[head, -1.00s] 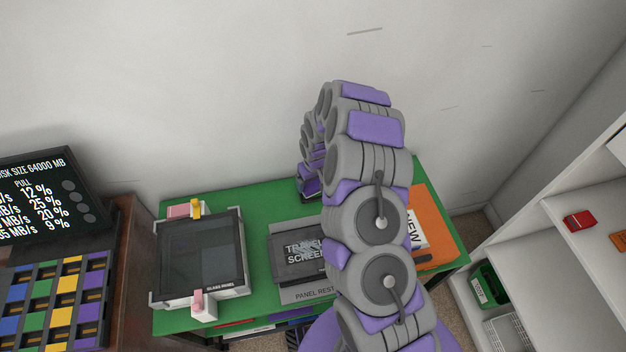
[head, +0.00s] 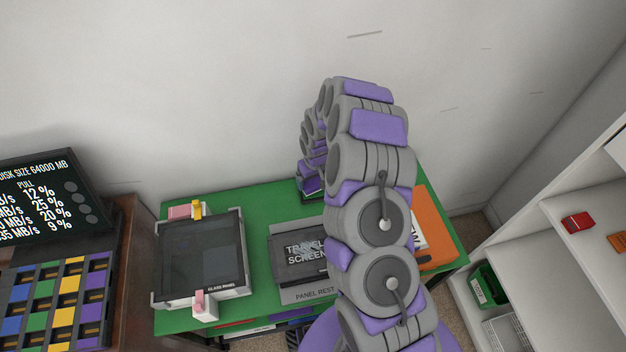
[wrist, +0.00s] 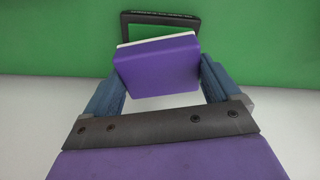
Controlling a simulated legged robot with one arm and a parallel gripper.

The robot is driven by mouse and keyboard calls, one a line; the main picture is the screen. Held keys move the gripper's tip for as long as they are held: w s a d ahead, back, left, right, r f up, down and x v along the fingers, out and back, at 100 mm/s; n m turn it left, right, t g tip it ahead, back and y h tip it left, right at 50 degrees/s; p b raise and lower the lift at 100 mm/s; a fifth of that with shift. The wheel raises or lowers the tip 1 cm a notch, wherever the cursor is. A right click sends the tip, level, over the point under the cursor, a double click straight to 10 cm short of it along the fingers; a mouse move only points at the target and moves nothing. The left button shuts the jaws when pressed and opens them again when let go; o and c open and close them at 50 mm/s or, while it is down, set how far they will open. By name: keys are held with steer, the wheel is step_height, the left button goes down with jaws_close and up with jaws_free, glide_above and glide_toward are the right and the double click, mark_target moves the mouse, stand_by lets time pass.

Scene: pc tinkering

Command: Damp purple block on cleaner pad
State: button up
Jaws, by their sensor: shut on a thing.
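A purple block (wrist: 158,68) with a pale layer along its far edge is held between the two blue fingers of my gripper (wrist: 162,75) in the wrist view. Just beyond it, a black-rimmed flat frame (wrist: 160,16) with a green middle lies on the green surface. It may be the cleaner pad; its near part is hidden by the block. I cannot tell whether the block touches it. In the head view my arm hides most of the gripper, which is low at the back of the green table (head: 265,205).
On the green table are a glass panel (head: 200,255) in a white holder with pink and yellow clamps, a dark travel screen (head: 290,258) on a panel rest, and an orange packet (head: 436,230). A white wall stands behind. White shelves (head: 560,240) are at right.

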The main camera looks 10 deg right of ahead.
steer(key=shift+r+p, duration=0.75)
steer(key=shift+r, duration=1.65)
steer(key=shift+r, duration=0.4)
steer(key=s+r+m, duration=0.1)
steer(key=s+r, duration=0.1)
steer(key=r, duration=0.6)
steer(key=s+r+m, duration=0.2)
steer(key=s+r, duration=0.1)
steer(key=r, duration=0.4)
glide_above(315, 180)
step_height(315, 180, down, 15)
steer(key=shift+s+r+b, duration=0.1)
steer(key=shift+b, duration=0.3)
steer(key=shift+f, duration=0.65)
steer(key=shift+f+b, duration=1.15)
steer(key=shift+f, duration=1.95)
steer(key=shift+f, duration=0.35)
